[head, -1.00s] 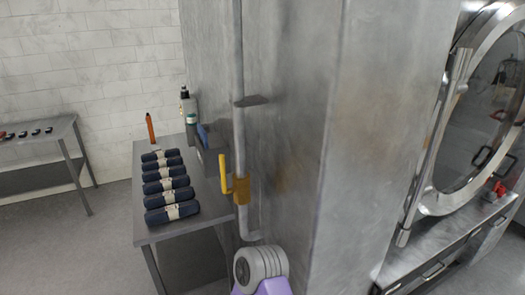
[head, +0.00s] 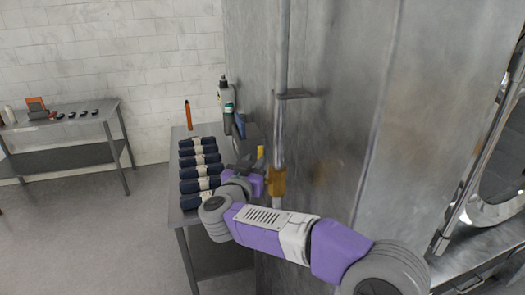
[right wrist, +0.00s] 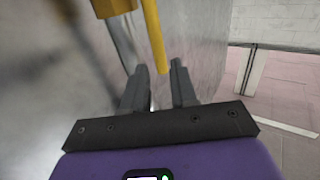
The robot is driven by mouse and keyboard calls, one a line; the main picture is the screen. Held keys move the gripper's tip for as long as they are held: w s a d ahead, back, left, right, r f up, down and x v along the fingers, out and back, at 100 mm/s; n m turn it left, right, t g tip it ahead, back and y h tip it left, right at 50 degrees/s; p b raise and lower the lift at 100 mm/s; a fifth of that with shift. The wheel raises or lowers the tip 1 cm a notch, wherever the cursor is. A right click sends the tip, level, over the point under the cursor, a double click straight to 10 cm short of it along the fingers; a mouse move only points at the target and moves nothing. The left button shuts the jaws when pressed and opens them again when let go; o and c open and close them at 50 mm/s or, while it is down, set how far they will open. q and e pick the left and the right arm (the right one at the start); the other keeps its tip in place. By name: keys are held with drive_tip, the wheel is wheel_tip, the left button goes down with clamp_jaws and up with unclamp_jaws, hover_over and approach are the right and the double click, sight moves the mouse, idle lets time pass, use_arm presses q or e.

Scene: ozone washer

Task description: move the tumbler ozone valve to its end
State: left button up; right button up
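The tumbler ozone valve is an orange-yellow body (head: 277,181) on a vertical grey pipe beside the metal cabinet. In the right wrist view, the handle (right wrist: 153,32) hangs down from the valve body (right wrist: 113,7). My right gripper (right wrist: 158,76) is open. The handle's lower end shows between its two fingertips, and I see no grip on it. My left gripper is not in view.
A metal table (head: 183,211) with several dark rolled bundles (head: 199,162) stands left of the cabinet. A bottle (head: 227,101) and an orange stick-like object (head: 188,115) stand at its back. The cabinet wall (head: 345,120) is close on the right. Open floor lies left.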

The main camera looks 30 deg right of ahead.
sight(260, 155)
drive_tip(key=x, duration=0.7)
drive_tip(key=shift+w+d+f, duration=0.1)
drive_tip(key=shift+d, duration=0.05)
clamp_jaws()
